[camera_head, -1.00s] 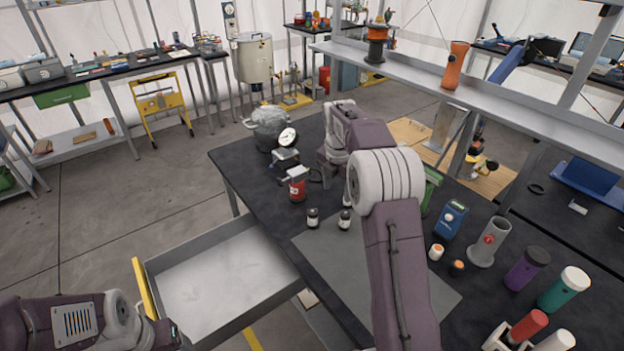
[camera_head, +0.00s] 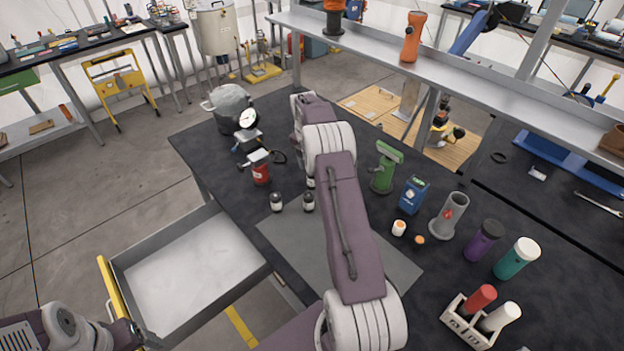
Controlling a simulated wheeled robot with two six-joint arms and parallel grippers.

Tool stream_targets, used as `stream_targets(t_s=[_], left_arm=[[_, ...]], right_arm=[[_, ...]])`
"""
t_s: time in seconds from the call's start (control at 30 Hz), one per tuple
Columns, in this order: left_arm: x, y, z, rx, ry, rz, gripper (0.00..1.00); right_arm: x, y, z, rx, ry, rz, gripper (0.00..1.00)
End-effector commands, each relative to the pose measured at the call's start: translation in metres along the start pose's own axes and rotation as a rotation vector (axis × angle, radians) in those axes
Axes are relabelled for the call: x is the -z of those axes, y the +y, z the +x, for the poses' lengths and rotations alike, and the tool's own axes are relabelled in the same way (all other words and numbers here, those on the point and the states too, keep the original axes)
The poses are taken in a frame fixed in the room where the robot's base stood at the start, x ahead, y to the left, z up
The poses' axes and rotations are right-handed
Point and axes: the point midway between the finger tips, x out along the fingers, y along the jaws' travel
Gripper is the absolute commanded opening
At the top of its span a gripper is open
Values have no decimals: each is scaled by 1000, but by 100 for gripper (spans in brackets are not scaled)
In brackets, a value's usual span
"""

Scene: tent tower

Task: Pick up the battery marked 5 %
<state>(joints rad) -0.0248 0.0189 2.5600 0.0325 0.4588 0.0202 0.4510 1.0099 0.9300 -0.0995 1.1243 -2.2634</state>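Two small dark cylinders with pale bands stand on the black table beside the grey mat, a left one (camera_head: 276,202) and a right one (camera_head: 308,202). They may be batteries, but their markings are too small to read, so I cannot tell which is marked 5 %. My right arm reaches over the table, and its wrist comes down just above the right cylinder. The fingers of my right gripper are mostly hidden by the arm, and whether they touch the cylinder is unclear. My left arm's end is low at the left, beside the open drawer (camera_head: 190,265); its fingers cannot be made out.
A red canister (camera_head: 260,173) and a gauge (camera_head: 247,120) stand behind the cylinders. Right of my arm are a green device (camera_head: 385,165), a blue meter (camera_head: 412,195), a grey tube (camera_head: 450,215) and several bottles. A shelf (camera_head: 430,75) runs along the back. The grey mat (camera_head: 285,240) is clear.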

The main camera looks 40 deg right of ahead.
Motion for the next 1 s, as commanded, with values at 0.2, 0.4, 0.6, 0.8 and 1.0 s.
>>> stream_targets(t_s=[0.2, 0.4, 0.6, 0.8, 1.0], left_arm=[[0, 0, -2, 0, 0, 0, 77], [1, 0, -10, 0, 0, 0, 77], [1, 0, -11, 0, 0, 0, 77], [1, 0, -10, 0, 0, 0, 77], [1, 0, -10, 0, 0, 0, 77]], right_arm=[[0, -1, 11, 0, 0, 0, 56], [3, -4, 46, 1, 2, 0, 56], [3, -4, 58, -2, -1, 0, 56], [3, -4, 58, -2, -1, 0, 34], [3, -4, 58, -2, -2, 0, 0]])
